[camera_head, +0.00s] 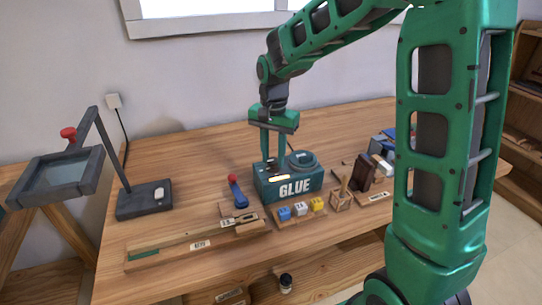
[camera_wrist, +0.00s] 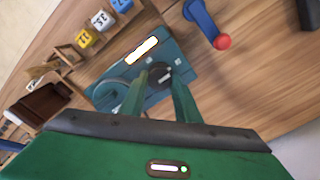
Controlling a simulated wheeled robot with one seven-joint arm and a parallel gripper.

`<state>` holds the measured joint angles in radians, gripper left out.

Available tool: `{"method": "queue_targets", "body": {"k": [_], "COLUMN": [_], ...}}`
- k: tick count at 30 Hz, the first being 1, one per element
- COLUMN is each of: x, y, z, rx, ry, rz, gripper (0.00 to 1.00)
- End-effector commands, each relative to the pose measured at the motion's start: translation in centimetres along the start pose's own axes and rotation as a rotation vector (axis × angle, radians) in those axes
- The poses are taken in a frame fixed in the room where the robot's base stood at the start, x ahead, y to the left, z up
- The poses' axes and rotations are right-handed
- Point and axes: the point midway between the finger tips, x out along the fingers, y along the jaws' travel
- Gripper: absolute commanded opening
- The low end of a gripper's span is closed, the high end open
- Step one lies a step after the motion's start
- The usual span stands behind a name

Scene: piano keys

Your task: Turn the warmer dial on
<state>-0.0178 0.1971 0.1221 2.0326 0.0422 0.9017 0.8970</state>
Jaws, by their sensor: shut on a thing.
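The glue warmer (camera_head: 294,187) is a teal box marked GLUE on the workbench, with a round pot lid on its top right. Its top also shows in the wrist view (camera_wrist: 176,50). The dark round dial (camera_wrist: 158,75) sits on that top, near a bright, pale strip. My gripper (camera_head: 273,160) points straight down over the left part of the warmer. In the wrist view my gripper (camera_wrist: 158,77) has one finger on each side of the dial and is shut on it. In the head view the fingers largely hide the dial.
A red-and-blue handled tool (camera_head: 237,193) stands just left of the warmer. Numbered blocks (camera_head: 300,208) in a wooden rack sit in front. A magnifier lamp (camera_head: 144,200) stands far left. Dark and wooden items crowd the right. The bench (camera_head: 200,150) behind the warmer is clear.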

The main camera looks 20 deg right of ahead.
Motion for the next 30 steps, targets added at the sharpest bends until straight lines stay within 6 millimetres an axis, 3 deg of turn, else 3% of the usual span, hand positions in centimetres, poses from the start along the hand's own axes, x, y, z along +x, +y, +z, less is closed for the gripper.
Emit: {"method": "queue_targets", "body": {"k": [13, 14, 16, 25, 30], "x": [-0.2, -0.2, -0.2, -0.2, -1.6], "y": [-0.3, -0.3, -0.3, -0.1, -0.2], "z": [-0.1, -0.1, -0.1, 0.0, -0.1], "rx": [0.007, 0.007, 0.007, 0.007, 0.008], "ry": [0.005, 0.005, 0.004, 0.002, 0.003], "rz": [-0.008, -0.008, -0.007, -0.004, -0.005], "gripper": [0.07, 0.34, 0.48, 0.48, 0.48]}}
